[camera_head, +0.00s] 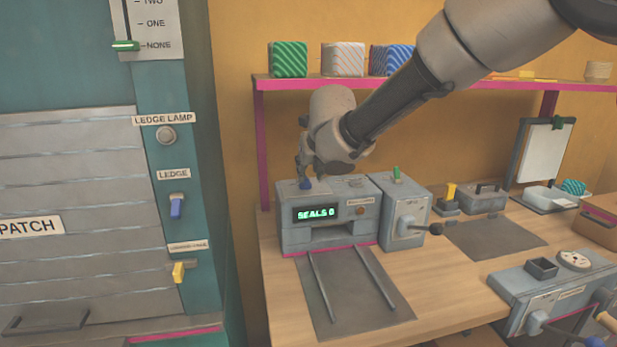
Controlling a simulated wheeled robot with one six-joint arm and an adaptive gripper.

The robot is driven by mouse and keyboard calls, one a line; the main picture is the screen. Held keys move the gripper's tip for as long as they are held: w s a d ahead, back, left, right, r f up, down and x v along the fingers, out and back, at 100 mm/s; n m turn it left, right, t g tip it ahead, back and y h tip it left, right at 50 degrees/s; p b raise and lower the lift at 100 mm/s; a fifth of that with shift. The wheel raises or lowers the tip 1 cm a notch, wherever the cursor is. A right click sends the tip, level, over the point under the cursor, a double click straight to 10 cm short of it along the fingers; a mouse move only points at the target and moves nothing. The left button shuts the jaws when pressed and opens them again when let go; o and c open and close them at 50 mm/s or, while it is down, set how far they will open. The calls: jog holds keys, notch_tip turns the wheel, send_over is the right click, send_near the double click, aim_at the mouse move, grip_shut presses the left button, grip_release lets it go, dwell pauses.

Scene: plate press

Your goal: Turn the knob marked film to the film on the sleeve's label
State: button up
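A grey machine (297,236) with a green display reading "SEALS 0" stands on the wooden bench. A brown round button (361,211) is on the machine's front right, beside a small label too tiny to read. No mark reading "film" is legible, and I cannot make out a sleeve or its label.
A grey box with a lever (402,222) adjoins the machine. Rails on a dark mat (335,300) lie in front. A clipboard (547,150) stands right.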

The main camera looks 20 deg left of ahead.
aim_at(306, 179)
jog(key=x, duration=0.5)
jog(key=shift+c, duration=0.5)
jog(key=c, duration=0.6)
jog(key=shift+o, duration=0.2)
jog(key=shift+a+m, duration=0.15)
jog(key=shift+m, duration=0.15)
jog(key=m+h, duration=0.1)
jog(key=m+t+h, duration=0.1)
jog(key=m, duration=0.1)
jog(key=m+h, duration=0.1)
jog(key=shift+s+a+h, duration=0.15)
jog(key=shift+a+h, duration=0.15)
jog(key=m+h, duration=0.4)
jog(key=m, duration=0.1)
jog(key=shift+a+m, duration=0.2)
jog(key=shift+m, duration=0.1)
